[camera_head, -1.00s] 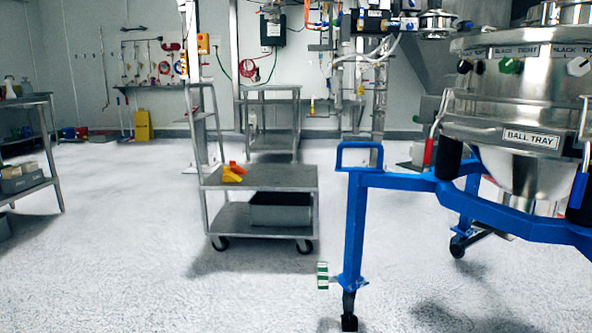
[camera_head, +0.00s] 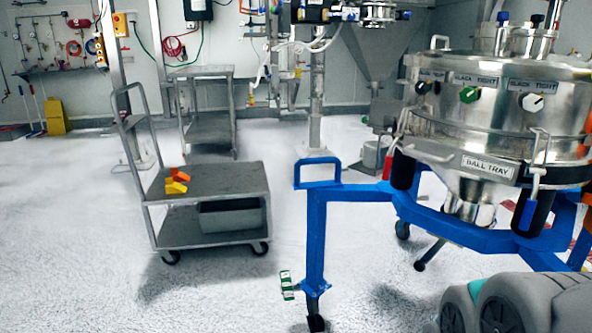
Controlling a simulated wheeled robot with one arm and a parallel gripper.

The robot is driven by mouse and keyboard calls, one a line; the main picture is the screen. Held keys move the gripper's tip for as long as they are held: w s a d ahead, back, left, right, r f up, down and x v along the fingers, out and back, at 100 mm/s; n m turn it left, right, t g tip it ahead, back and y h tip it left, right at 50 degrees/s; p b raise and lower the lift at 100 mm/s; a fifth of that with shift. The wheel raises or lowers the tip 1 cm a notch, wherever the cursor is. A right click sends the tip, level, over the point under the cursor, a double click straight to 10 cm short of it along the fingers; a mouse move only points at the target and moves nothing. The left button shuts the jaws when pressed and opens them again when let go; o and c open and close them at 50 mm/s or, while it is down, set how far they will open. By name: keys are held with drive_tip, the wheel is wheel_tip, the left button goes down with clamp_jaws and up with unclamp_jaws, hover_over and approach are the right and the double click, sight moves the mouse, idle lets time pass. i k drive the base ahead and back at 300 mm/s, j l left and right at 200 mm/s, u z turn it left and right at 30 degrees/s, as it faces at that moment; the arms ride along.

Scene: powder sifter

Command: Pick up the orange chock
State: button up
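The orange chock (camera_head: 180,175) is a small wedge on the top shelf of a grey metal cart (camera_head: 225,178), near its left, handle end. A yellow chock (camera_head: 175,187) lies right beside it on the same shelf, slightly nearer to me. At this size I cannot tell whether the two touch. My gripper is not in view. A rounded grey and teal part at the lower right corner looks like my arm.
A blue frame (camera_head: 315,240) carrying a steel sifter (camera_head: 495,110) stands to the right of the cart. A grey bin (camera_head: 230,215) sits on the cart's lower shelf. A second cart (camera_head: 208,110) stands behind. The floor at left and front is clear.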

sight(178, 176)
drive_tip(key=i+j, duration=0.2)
drive_tip(key=j, duration=0.2)
drive_tip(key=i+j, duration=0.15)
drive_tip(key=j, duration=0.25)
drive_tip(key=i+j, duration=0.2)
drive_tip(key=j, duration=0.2)
drive_tip(key=i+j, duration=0.15)
drive_tip(key=j, duration=0.3)
drive_tip(key=i+j, duration=0.2)
drive_tip(key=j, duration=0.2)
drive_tip(key=i+j, duration=0.15)
drive_tip(key=j, duration=0.25)
drive_tip(key=i+j, duration=0.2)
drive_tip(key=j, duration=0.2)
drive_tip(key=i+j, duration=0.2)
drive_tip(key=j, duration=0.2)
drive_tip(key=i+j, duration=0.35)
drive_tip(key=j, duration=0.15)
drive_tip(key=i+j, duration=0.35)
drive_tip(key=j, duration=0.15)
drive_tip(key=i+j, duration=0.35)
drive_tip(key=j+z, duration=0.05)
drive_tip(key=j, duration=0.05)
